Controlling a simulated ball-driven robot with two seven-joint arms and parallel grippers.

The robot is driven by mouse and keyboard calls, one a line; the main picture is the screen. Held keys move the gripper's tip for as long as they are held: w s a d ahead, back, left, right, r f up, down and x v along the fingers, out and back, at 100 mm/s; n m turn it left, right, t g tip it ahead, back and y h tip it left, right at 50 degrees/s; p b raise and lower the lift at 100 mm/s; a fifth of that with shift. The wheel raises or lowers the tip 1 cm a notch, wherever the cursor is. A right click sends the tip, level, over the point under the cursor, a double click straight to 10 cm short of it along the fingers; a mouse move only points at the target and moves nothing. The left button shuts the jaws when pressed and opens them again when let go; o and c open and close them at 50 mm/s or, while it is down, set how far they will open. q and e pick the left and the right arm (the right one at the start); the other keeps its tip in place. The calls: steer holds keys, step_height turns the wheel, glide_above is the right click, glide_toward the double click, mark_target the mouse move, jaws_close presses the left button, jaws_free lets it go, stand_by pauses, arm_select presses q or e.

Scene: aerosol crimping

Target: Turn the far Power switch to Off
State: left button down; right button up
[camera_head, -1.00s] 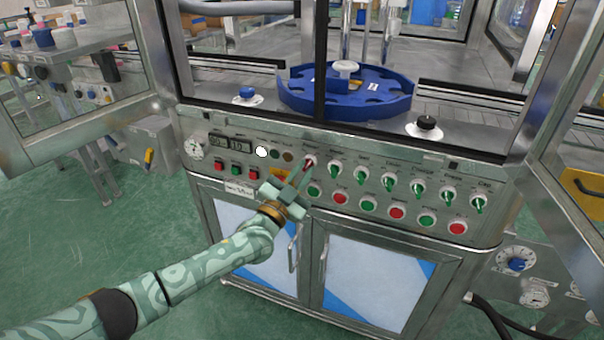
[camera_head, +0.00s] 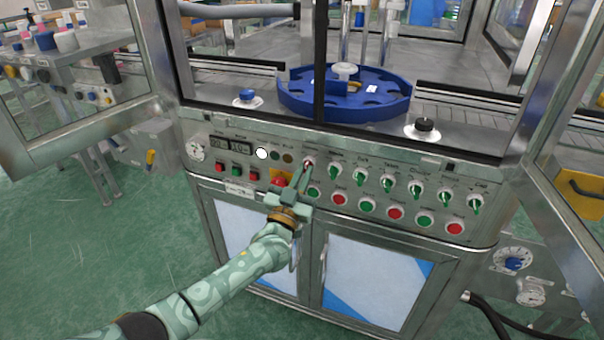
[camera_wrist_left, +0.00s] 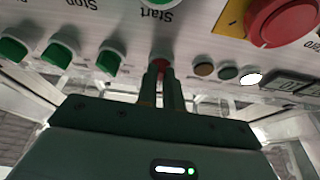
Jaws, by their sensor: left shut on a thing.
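The switch with the red knob (camera_head: 308,162) is at the left end of the upper switch row on the steel control panel (camera_head: 330,150). Its label is too small to read. My left gripper (camera_head: 304,173) is at this switch, its fingers shut on the red knob. In the left wrist view the knob (camera_wrist_left: 160,63) shows red between the two fingertips (camera_wrist_left: 161,72), which hide most of it. I cannot tell which way the knob points. My right gripper is not in view.
Green switches (camera_head: 334,169) continue the row to the right, with red and green push buttons (camera_head: 339,199) below. A red emergency button (camera_head: 279,181) on a yellow plate sits left of my left gripper. Open glass doors (camera_head: 85,75) flank the panel.

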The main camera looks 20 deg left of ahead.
arm_select(q)
steer(key=shift+d+n+g+y+p, duration=0.15)
steer(key=shift+n+y+p, duration=0.15)
steer(key=shift+n+y, duration=1)
steer(key=shift+n+g+y+p, duration=0.2)
steer(key=shift+n+y+p, duration=0.25)
steer(key=shift+n, duration=1.6)
steer(key=shift+d+n+g+y+p, duration=0.1)
steer(key=shift+n+g+y+p, duration=0.1)
steer(key=shift+n+y, duration=1.1)
steer(key=shift+n+h, duration=0.35)
steer(key=shift+n, duration=0.2)
steer(key=c, duration=1.5)
jaws_free()
steer(key=shift+c, duration=0.2)
steer(key=shift+s, duration=0.15)
